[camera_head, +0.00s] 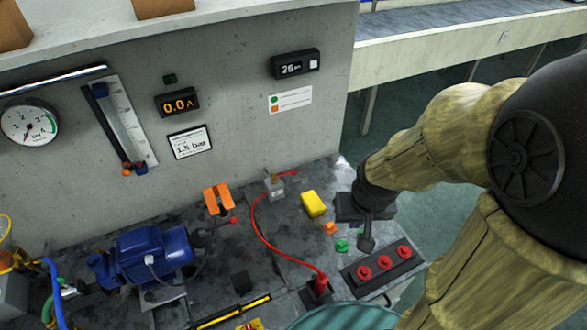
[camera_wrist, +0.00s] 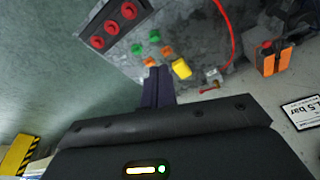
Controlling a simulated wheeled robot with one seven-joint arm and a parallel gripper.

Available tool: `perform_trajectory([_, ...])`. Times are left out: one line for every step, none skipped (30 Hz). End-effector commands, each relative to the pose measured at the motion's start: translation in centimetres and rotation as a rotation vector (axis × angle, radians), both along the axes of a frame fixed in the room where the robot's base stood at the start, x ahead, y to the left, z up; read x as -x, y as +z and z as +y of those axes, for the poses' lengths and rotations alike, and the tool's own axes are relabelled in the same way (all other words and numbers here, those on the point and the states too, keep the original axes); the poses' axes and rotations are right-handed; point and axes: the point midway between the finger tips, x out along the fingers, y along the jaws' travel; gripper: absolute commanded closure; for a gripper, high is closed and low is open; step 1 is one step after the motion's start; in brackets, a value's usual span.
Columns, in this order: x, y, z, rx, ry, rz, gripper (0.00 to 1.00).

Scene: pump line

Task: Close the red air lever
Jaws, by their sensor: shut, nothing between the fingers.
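The red air lever (camera_head: 288,173) sits on top of a small grey valve block (camera_head: 275,188) near the back of the bench. It points to the right in the head view. In the wrist view the lever (camera_wrist: 209,91) shows as a short red bar beside the grey block (camera_wrist: 212,75). A red hose (camera_head: 262,232) runs from the block toward the front. My gripper (camera_head: 367,243) is shut and empty, to the right of the valve and apart from the lever. Its closed fingers (camera_wrist: 158,86) point down over the bench in the wrist view.
A yellow block (camera_head: 313,203) stands between the valve and my gripper. Small orange and green pieces lie nearby. A dark box with three red buttons (camera_head: 382,264) is at the front right. An orange clip-like part (camera_head: 218,199) and blue pump motor (camera_head: 150,254) stand left. A wall rises behind.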

Motion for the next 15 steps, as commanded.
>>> perform_trajectory([0.0, 0.0, 0.0, 0.0, 0.0, 0.0, 1.0])
perform_trajectory([0.0, 0.0, 0.0, 0.0, 0.0, 0.0, 1.0])
perform_trajectory([0.0, 0.0, 0.0, 0.0, 0.002, 0.0, 1.0])
perform_trajectory([-0.1, 0.0, 0.0, 0.002, 0.008, 0.0, 1.0])
perform_trajectory([-0.3, 0.0, 0.1, 0.004, 0.018, 0.001, 1.0])
perform_trajectory([-0.7, -0.1, 0.1, 0.009, 0.037, 0.003, 1.0])
perform_trajectory([-1.1, -0.1, 0.2, 0.013, 0.062, 0.006, 1.0])
perform_trajectory([-1.7, -0.2, 0.4, 0.02, 0.092, 0.008, 1.0])
perform_trajectory([-2.6, -0.3, 0.6, 0.029, 0.144, 0.012, 1.0])
perform_trajectory([-3.4, -0.4, 0.8, 0.038, 0.19, 0.018, 1.0])
perform_trajectory([-4.4, -0.5, 1.1, 0.046, 0.244, 0.021, 1.0])
perform_trajectory([-5.7, -0.7, 1.5, 0.058, 0.328, 0.027, 1.0])
perform_trajectory([-6.8, -0.9, 1.9, 0.066, 0.395, 0.032, 1.0])
perform_trajectory([-8.0, -1.2, 2.3, 0.073, 0.466, 0.034, 1.0])
perform_trajectory([-9.6, -1.5, 2.9, 0.08, 0.566, 0.038, 1.0])
